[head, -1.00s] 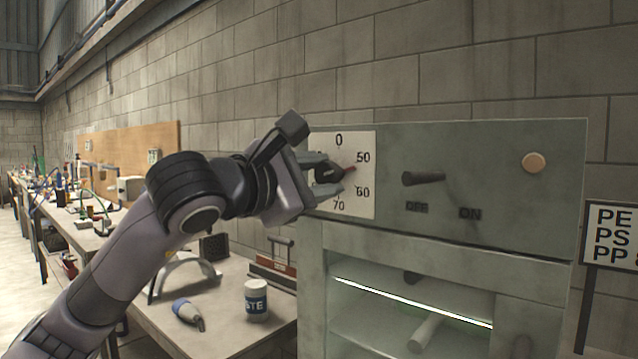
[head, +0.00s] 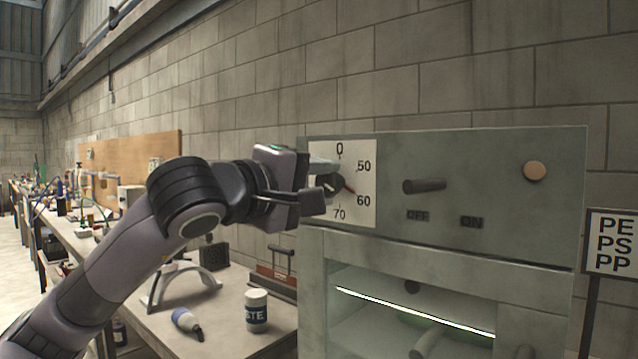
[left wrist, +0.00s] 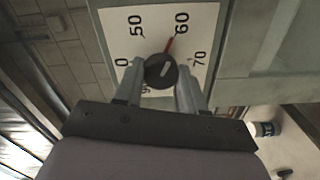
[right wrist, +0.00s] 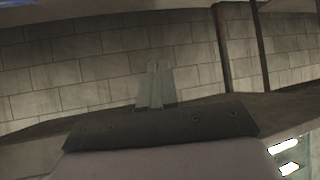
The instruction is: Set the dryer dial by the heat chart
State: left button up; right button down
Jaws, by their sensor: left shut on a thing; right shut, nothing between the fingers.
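The dryer dial (head: 329,182) is a dark round knob with a red pointer on a white scale plate (head: 357,217) marked 0, 50, 60 and 70. My left gripper (head: 325,186) is shut on the dial, one finger on each side, as the left wrist view shows with the dial (left wrist: 161,70) between the fingers. My right gripper (right wrist: 155,85) is shut and empty, out of the head view.
The dryer (head: 470,155) has a lever (head: 424,186) above OFF and ON labels, a round tan button (head: 535,171) and a lit window below.

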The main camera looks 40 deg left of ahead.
pick_arm(q)
jog(key=shift+m, duration=0.4)
jog(key=o, duration=1.1)
jog(key=shift+c, duration=0.2)
jog(key=shift+s, duration=0.1)
jog(key=s+b, duration=0.1)
jog(key=s, duration=0.6)
jog(key=shift+a, duration=0.2)
